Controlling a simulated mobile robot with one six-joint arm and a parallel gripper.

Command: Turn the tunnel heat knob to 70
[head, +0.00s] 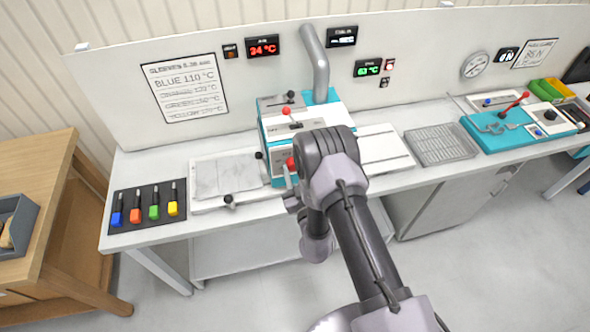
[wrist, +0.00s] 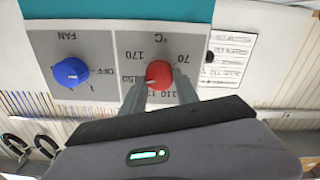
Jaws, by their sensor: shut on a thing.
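The red tunnel heat knob (wrist: 159,71) sits on a grey panel marked in °C, upside down in the wrist view. The numbers 170, 150, 110 and 70 show around it. A small pale mark on the knob's lower left appears to face the 150 side; its exact reading is unclear. My gripper (wrist: 161,86) is shut on the knob, one finger on each side. In the head view the red knob (head: 291,163) shows on the front of the teal and white machine (head: 300,118), with my gripper (head: 288,176) at it, partly hidden by my wrist.
A blue FAN knob (wrist: 70,72) is left of the red knob in the wrist view. A red display (head: 263,47) reads 24 °C; a green display (head: 367,68) is hard to read. Colour-handled tools (head: 146,204) lie at the bench's left end.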

